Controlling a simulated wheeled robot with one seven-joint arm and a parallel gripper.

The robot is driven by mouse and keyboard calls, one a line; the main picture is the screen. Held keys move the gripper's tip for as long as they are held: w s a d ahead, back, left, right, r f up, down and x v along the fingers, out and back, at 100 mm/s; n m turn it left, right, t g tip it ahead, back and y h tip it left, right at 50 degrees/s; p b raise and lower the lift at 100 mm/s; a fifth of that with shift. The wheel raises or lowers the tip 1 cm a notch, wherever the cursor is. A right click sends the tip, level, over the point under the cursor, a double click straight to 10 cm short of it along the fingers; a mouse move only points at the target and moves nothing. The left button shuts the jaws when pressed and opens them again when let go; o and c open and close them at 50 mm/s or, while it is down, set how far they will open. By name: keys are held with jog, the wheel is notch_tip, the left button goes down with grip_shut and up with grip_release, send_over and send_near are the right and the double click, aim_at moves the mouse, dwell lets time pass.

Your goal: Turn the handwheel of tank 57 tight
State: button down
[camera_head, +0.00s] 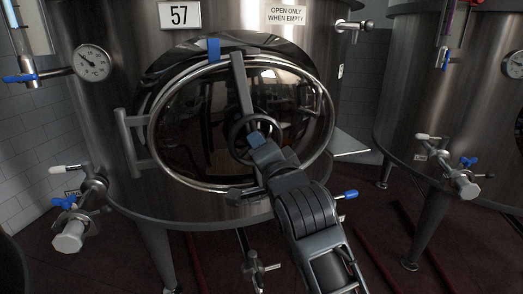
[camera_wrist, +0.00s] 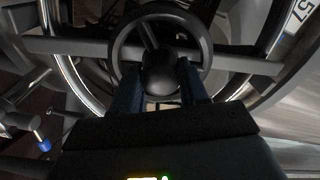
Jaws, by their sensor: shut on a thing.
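Tank 57 (camera_head: 95,115) is a steel tank with a "57" sign (camera_head: 179,15) and an oval manway door (camera_head: 190,130) ringed in bright metal. A dark crossbar (camera_head: 243,85) spans the door from top to bottom. The dark handwheel (camera_head: 236,128) sits at the crossbar's middle. It also shows in the wrist view (camera_wrist: 117,48), with a round hub (camera_wrist: 160,73). My gripper (camera_head: 258,140) is at the handwheel, and its fingers (camera_wrist: 158,95) stand on both sides of the hub area, shut on the wheel. The gripper hides the wheel's lower right part in the head view.
A dial gauge (camera_head: 91,62) and a blue-handled valve (camera_head: 72,205) are at the tank's left. A second tank (camera_head: 425,100) with its own valve (camera_head: 460,180) stands at the right. A hinge bracket (camera_head: 130,140) is left of the door. A sign (camera_head: 286,15) reads "OPEN ONLY WHEN EMPTY".

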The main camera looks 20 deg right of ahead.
jog(key=shift+a+f+m, duration=0.15)
jog(key=shift+a+m, duration=0.15)
jog(key=shift+a, duration=0.05)
dwell(1.8)
jog(key=c, duration=0.9)
grip_release()
jog(key=shift+w, duration=0.1)
jog(key=shift+o, duration=1.4)
jog(key=shift+d, duration=0.2)
jog(key=s, duration=0.8)
jog(key=shift+a+b, duration=0.3)
jog(key=shift+a, duration=0.15)
jog(key=shift+w, duration=0.1)
